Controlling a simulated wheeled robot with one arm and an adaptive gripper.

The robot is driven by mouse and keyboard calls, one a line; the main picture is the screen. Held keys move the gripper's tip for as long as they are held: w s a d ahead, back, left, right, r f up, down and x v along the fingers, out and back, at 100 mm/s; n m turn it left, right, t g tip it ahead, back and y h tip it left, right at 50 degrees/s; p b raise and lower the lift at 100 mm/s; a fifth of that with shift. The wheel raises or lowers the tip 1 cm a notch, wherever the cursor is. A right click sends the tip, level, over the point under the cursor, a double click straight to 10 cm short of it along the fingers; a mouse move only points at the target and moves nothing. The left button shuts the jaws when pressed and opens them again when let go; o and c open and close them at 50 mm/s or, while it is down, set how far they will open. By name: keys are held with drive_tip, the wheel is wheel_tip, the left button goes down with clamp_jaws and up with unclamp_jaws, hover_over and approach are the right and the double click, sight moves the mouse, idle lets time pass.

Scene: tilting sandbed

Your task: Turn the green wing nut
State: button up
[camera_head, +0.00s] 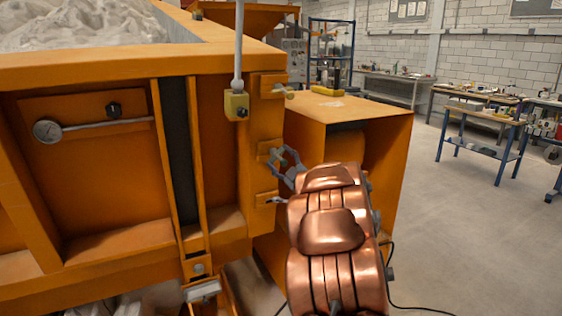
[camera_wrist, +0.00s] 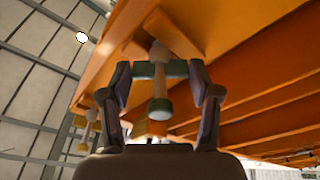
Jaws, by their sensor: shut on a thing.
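The green wing nut (camera_wrist: 146,70) shows in the wrist view as a dull green crossbar on a pale shaft (camera_wrist: 159,95) in front of an orange bracket. My gripper (camera_wrist: 160,74) has one finger on each side of it and is shut on its wings. In the head view my gripper (camera_head: 282,157) reaches the middle orange bracket (camera_head: 267,151) on the corner of the orange sandbed frame (camera_head: 222,140). The nut itself is too small and covered by the fingers to make out there.
Another fastener (camera_head: 284,91) sits on the bracket above, and a further one (camera_head: 276,200) on the bracket below. A yellow block (camera_head: 236,105) with a vertical rod hangs on the frame. An open orange housing (camera_head: 345,112) stands close behind. Open floor (camera_head: 470,210) lies right.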

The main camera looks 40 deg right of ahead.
drive_tip(key=m+h, duration=0.1)
drive_tip(key=m, duration=0.3)
drive_tip(key=m+h, duration=0.1)
drive_tip(key=m, duration=0.2)
drive_tip(key=shift+f+m+b, duration=0.1)
drive_tip(key=shift+m+b, duration=0.2)
drive_tip(key=shift+m, duration=0.1)
drive_tip(key=o, duration=1.2)
drive_tip(key=shift+c, duration=0.2)
drive_tip(key=v, duration=1.2)
